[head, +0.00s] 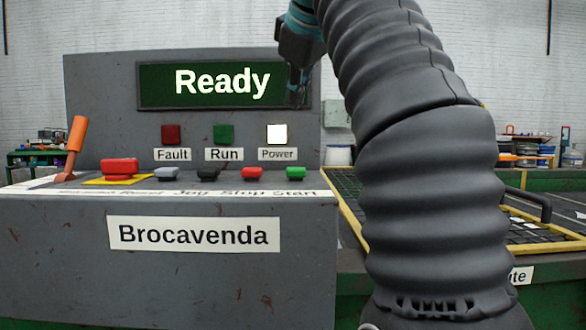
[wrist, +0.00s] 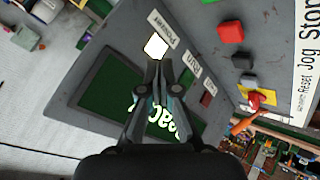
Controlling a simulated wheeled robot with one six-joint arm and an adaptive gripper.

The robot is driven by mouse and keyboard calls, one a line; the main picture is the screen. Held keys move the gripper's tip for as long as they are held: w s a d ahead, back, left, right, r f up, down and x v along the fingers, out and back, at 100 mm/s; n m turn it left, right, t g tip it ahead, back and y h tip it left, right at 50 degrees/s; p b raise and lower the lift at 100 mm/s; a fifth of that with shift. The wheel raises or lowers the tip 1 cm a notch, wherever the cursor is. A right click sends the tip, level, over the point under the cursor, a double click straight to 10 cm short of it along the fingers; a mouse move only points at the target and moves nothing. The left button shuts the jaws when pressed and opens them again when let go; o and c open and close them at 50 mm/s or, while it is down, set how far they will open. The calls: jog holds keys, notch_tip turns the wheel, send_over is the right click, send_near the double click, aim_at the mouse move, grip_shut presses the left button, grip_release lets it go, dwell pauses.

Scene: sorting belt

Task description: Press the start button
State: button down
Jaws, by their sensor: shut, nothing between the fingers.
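The green start button (head: 296,172) is at the right end of the button row on the grey console (head: 60,250), above the label "Start". I do not see it in the wrist view. My gripper (head: 294,102) is above the start button in the head view, in front of the display's right edge, partly hidden by my arm. It is apart from the button. In the wrist view my gripper (wrist: 157,68) has its fingers together and empty, with the lit white Power lamp (wrist: 156,46) just beyond the tips. That lamp also shows in the head view (head: 277,134).
The display (head: 152,99) reads "Ready". The red stop button (head: 253,172), black jog button (head: 208,173), grey reset button (head: 166,173), large red mushroom button (head: 120,166) and orange lever (head: 76,135) stand left of start. A yellow-edged belt (head: 345,200) lies to the right.

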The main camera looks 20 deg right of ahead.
aim_at(296, 169)
jog(key=shift+s+f, duration=0.1)
jog(key=shift+f, duration=1.85)
jog(key=shift+f+b, duration=1.5)
jog(key=shift+f, duration=0.85)
jog(key=shift+f, duration=0.2)
jog(key=shift+f, duration=0.2)
jog(key=shift+f+b, duration=0.55)
jog(key=shift+b, duration=0.05)
jog(key=shift+r, duration=0.1)
jog(key=shift+r+p, duration=0.85)
jog(key=shift+p, duration=0.2)
